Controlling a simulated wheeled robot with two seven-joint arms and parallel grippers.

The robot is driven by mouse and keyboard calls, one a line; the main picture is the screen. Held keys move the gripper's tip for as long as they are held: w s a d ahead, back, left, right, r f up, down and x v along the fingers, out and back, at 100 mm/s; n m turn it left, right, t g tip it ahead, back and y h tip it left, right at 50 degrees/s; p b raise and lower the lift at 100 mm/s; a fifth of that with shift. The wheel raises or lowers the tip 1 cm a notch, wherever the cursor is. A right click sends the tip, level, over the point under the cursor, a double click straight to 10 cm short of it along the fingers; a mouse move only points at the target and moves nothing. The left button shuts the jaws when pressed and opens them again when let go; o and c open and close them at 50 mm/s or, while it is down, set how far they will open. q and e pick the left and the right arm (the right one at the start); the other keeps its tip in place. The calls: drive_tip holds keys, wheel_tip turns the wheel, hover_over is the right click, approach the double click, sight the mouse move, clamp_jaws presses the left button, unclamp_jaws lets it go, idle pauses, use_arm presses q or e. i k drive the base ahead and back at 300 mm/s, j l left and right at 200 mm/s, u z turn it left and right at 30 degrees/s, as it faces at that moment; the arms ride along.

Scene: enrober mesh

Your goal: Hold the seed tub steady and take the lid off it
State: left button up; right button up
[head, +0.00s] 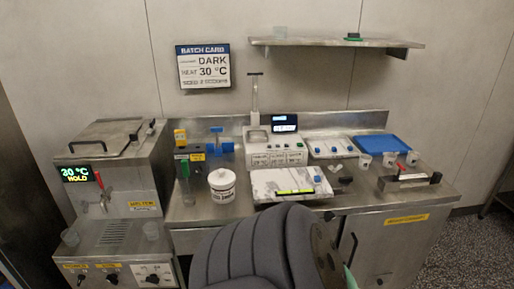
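The seed tub (222,192) is a small white round tub with dark print on its front. It stands upright on the steel bench, left of the centre. A white lid (221,177) sits on top of it.
The melter (110,165) stands left of the tub. A blue-topped device (217,146) is behind the tub, and a white-grey panel (290,184) lies to its right. White cups (389,159) and a blue tray (384,144) are farther right. The lower middle view is blocked.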

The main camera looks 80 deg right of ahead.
sight(224, 195)
drive_tip(key=z, duration=2.35)
